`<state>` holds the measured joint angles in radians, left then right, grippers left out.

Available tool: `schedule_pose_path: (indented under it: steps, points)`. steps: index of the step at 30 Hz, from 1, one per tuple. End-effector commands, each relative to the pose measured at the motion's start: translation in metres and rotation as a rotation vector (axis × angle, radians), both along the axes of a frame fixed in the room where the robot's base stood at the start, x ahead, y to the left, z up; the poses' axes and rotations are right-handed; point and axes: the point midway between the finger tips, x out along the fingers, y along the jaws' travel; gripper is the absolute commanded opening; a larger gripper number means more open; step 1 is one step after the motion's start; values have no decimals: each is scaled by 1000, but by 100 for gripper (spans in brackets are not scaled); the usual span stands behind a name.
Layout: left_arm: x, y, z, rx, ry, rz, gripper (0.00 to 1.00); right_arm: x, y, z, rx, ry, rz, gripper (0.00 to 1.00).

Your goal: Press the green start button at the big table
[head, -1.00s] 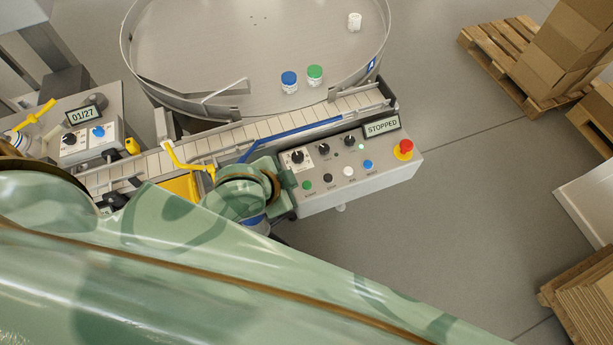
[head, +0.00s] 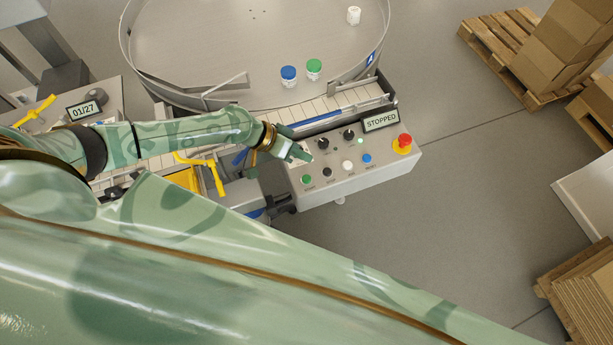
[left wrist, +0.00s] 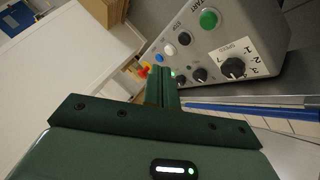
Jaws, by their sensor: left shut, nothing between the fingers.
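The green start button (head: 306,179) is the leftmost in a row of buttons on the grey control box (head: 390,172) beside the big round table (head: 215,50). In the left wrist view the green button (left wrist: 209,19) sits at the top, by the word START. My left gripper (head: 298,154) is shut and empty. It hovers over the left part of the box, up-left of the green button in the head view, and appears apart from it. In the left wrist view its fingers (left wrist: 162,88) point toward the knobs. My right gripper is out of view.
The display (head: 381,121) reads STOPPED. Black (head: 327,172), white (head: 347,167) and blue (head: 367,158) buttons and a red emergency knob (head: 404,142) share the box.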

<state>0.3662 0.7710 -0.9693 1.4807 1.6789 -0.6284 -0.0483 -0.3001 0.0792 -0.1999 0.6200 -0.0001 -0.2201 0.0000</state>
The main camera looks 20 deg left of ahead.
Motion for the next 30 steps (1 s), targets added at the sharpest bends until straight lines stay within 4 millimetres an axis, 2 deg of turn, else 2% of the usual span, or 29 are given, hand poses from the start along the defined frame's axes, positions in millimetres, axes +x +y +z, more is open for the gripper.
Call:
schedule_pose_path:
  steps: [5,11,24,30]
  points:
    - [0,-1,-1,-1,-1,-1,0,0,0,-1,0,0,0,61]
    - [0,-1,-13,0,0,-2,0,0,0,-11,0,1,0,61]
    - [-1,-1,-74,0,1,-2,0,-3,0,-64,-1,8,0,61]
    - [0,-1,-89,0,0,-2,0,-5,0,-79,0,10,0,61]
